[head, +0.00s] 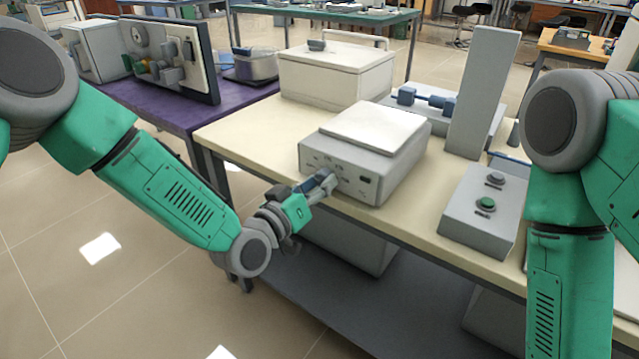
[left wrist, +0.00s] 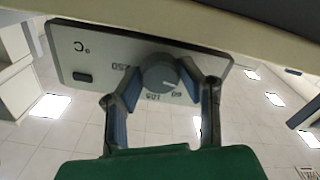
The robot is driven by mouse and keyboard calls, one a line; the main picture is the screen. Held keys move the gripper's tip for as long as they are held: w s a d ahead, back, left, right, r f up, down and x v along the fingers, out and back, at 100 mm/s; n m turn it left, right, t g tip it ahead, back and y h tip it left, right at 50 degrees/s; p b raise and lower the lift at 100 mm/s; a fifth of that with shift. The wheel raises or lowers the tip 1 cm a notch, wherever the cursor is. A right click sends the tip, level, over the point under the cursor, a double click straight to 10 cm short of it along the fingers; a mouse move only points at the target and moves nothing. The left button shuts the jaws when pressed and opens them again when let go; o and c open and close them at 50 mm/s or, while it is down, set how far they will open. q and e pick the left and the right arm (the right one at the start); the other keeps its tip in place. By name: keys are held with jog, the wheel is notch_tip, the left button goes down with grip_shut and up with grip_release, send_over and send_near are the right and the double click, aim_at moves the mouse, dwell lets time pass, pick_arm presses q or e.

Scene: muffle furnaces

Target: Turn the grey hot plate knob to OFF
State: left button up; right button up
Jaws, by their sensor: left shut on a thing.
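The grey hot plate (head: 322,150), a box with a pale square top, stands on the cream table. My left gripper (head: 328,181) is at its front panel, shut on the knob, which the fingers hide in the head view. In the left wrist view the panel appears upside down, and the round grey knob (left wrist: 158,72) sits between the two fingers of my left gripper (left wrist: 165,85). Printed numbers surround the knob. A small light mark shows near its lower right edge, but I cannot read its setting surely. My right gripper is out of view.
A grey control box (head: 481,212) with a green button stands to the right. A white lidded box (head: 335,75) and a tall grey column (head: 484,95) are behind the hot plate. A purple table (head: 190,115) is at left. The cream table's front edge (head: 395,232) runs below my left gripper.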

pick_arm(q)
jog(key=o, duration=1.1)
jog(key=shift+a, duration=0.1)
jog(key=v, duration=1.2)
jog(key=shift+f, duration=0.1)
jog(key=shift+w, duration=0.1)
